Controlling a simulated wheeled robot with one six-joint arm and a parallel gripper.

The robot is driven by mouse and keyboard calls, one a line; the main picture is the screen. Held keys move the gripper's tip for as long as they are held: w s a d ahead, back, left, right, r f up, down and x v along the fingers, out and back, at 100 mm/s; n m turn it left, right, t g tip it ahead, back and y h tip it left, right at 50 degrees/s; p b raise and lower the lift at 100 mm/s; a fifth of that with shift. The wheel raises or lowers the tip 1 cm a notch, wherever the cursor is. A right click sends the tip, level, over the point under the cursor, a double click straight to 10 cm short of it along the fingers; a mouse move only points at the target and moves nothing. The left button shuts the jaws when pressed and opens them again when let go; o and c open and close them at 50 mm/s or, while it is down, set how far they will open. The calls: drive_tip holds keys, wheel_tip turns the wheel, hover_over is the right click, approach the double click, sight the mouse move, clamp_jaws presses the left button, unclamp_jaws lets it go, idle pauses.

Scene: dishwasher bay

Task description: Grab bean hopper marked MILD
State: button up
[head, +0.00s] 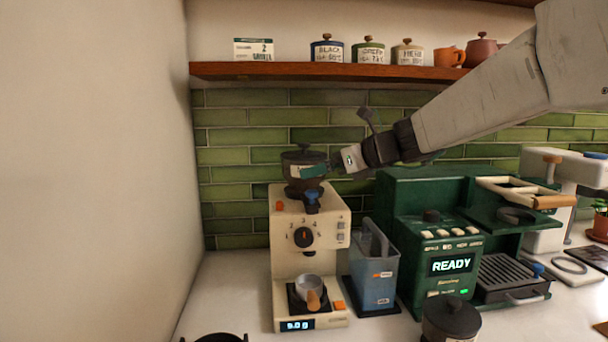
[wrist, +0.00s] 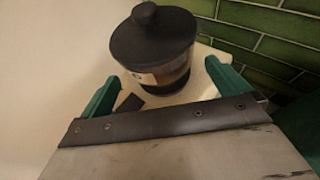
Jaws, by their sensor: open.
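A dark bean hopper (head: 303,158) with a knobbed lid sits on top of the cream grinder (head: 325,262). In the wrist view the hopper (wrist: 155,45) shows its black lid, a clear brownish body and part of a pale label, whose word I cannot read. My gripper (head: 318,171) is at the right side of this hopper. In the wrist view its green fingers (wrist: 162,72) are open, one to each side of the hopper's lower body, with gaps visible. A second dark lidded vessel (head: 451,318) stands at the front on the counter; its label is cut off. I cannot tell which is marked MILD.
A green coffee machine (head: 450,264) reading READY stands right of the grinder, with a blue-grey container (head: 373,270) between them. A wooden shelf (head: 330,71) with jars hangs above. A plain wall (head: 95,170) is close on the left. A dark round object (head: 220,338) is cut off at the bottom.

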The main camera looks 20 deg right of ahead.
drive_tip(key=x, duration=0.4)
drive_tip(key=shift+w+a+r, duration=0.2)
drive_tip(key=shift+w+a, duration=0.05)
drive_tip(key=shift+a, duration=0.05)
drive_tip(key=c, duration=1.1)
drive_tip(key=shift+o, duration=0.2)
drive_tip(key=shift+r, duration=0.1)
